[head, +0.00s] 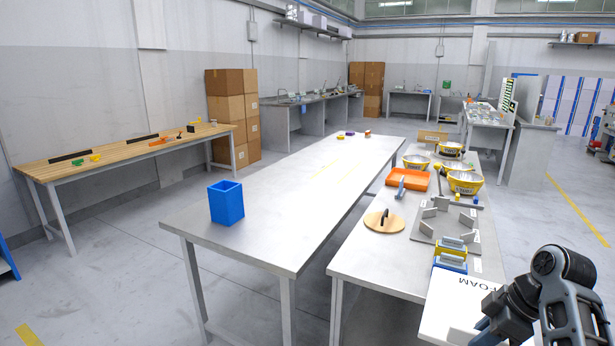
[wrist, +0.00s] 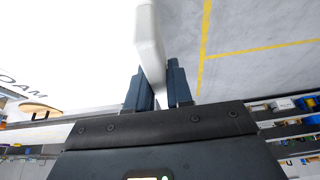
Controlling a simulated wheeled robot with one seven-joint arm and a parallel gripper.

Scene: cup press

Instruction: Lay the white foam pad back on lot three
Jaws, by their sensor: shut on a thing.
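In the wrist view my gripper (wrist: 158,80) is shut on a white slab (wrist: 150,40), which looks like the foam pad seen edge-on between the dark fingers. I cannot read which place is lot three.
A blue box (head: 226,203) stands on the left table.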

